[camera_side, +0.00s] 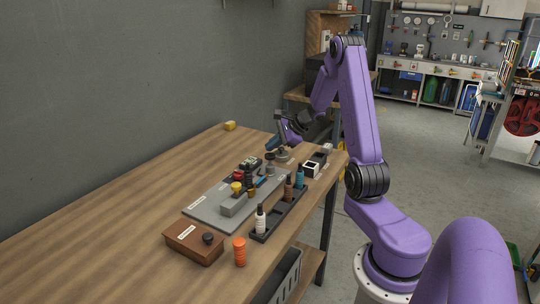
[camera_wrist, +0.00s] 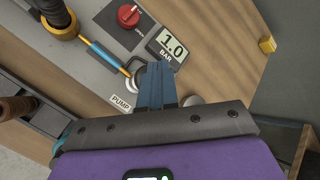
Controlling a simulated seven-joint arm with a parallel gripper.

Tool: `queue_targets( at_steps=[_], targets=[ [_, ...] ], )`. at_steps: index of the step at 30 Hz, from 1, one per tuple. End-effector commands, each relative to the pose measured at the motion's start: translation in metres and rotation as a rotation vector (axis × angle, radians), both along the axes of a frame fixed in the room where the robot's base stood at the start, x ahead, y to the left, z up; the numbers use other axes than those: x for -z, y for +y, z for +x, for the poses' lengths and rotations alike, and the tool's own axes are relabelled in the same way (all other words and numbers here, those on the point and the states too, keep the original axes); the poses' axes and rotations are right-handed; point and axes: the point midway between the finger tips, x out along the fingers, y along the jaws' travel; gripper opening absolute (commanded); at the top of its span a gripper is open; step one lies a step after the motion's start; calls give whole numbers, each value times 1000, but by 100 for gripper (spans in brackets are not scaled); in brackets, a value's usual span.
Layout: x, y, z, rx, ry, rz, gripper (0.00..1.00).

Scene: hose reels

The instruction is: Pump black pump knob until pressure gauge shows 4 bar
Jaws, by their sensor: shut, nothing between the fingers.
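The pressure gauge (camera_wrist: 172,46) reads 1.0 BAR in the wrist view. A white PUMP label (camera_wrist: 122,103) lies near my fingers on the grey panel (camera_wrist: 95,75). My gripper (camera_wrist: 157,75) is shut and empty, with its blue fingers pointing down over the panel's end beside the gauge. In the side view my gripper (camera_side: 281,138) is at the far end of the panel. A grey rounded part (camera_wrist: 193,100) shows beside the fingers. I cannot tell whether the fingers touch anything.
A red knob (camera_wrist: 130,15) and a blue hose piece (camera_wrist: 103,55) are on the panel. A bottle rack (camera_side: 262,236), a brown box (camera_side: 183,250) with a black knob and an orange cylinder (camera_side: 239,252) stand nearer. A yellow block (camera_side: 229,126) lies at the back. The table's left is clear.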

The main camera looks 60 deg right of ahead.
Motion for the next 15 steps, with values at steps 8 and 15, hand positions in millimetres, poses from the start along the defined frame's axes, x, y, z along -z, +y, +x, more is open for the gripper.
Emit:
queue_targets(
  at_steps=[8,15],
  targets=[
    [-3,0,0,-1,-1,1,0],
    [-7,0,1,-1,-2,-1,0]
  ],
)
